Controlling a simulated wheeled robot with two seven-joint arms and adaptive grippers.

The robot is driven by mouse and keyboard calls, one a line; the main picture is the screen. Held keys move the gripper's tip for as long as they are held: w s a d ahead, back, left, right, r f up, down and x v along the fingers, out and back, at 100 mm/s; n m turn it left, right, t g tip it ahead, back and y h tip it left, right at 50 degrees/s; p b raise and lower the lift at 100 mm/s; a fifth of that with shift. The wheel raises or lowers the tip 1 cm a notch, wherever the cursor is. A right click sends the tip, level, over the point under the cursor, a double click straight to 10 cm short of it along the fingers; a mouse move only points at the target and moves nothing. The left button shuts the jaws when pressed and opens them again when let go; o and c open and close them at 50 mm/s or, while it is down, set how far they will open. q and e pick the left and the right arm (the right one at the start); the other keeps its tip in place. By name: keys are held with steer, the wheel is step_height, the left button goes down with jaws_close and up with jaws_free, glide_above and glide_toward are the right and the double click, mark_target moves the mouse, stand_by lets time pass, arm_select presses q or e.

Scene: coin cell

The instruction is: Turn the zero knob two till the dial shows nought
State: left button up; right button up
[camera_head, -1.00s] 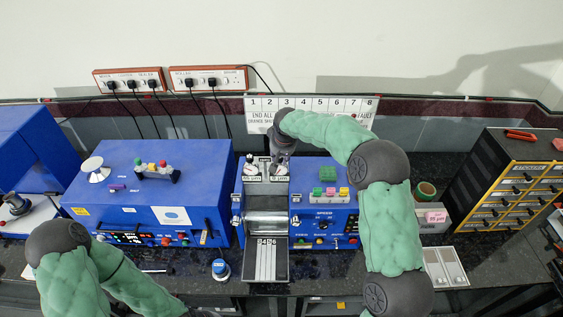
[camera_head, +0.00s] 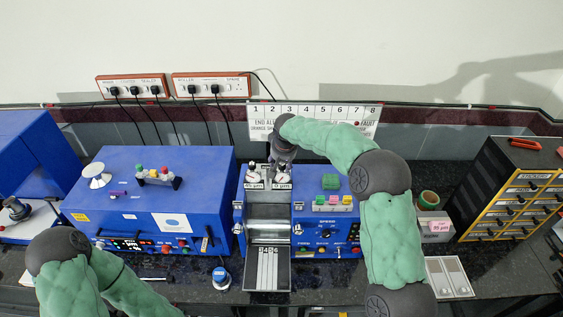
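The roller machine stands in the middle of the bench, with a steel roller (camera_head: 268,212) between its blue sides. Two knobs with dials sit on its top rear. The left dial (camera_head: 254,174) is in clear view. My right gripper (camera_head: 281,166) points down at the right dial (camera_head: 283,177) and partly covers it and its knob. Small white labels (camera_head: 282,187) sit below the dials; their figures are too small to read surely. I cannot tell whether the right fingers are open or shut on the knob. My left arm is at lower left; its gripper is out of view.
A large blue machine (camera_head: 150,196) stands on the left. A numbered board (camera_head: 315,119) stands behind. A yellow-fronted drawer cabinet (camera_head: 508,190) is at right.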

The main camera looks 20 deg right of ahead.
steer(key=shift+s+d, duration=0.1)
steer(key=shift+s, duration=0.05)
steer(key=v, duration=1.2)
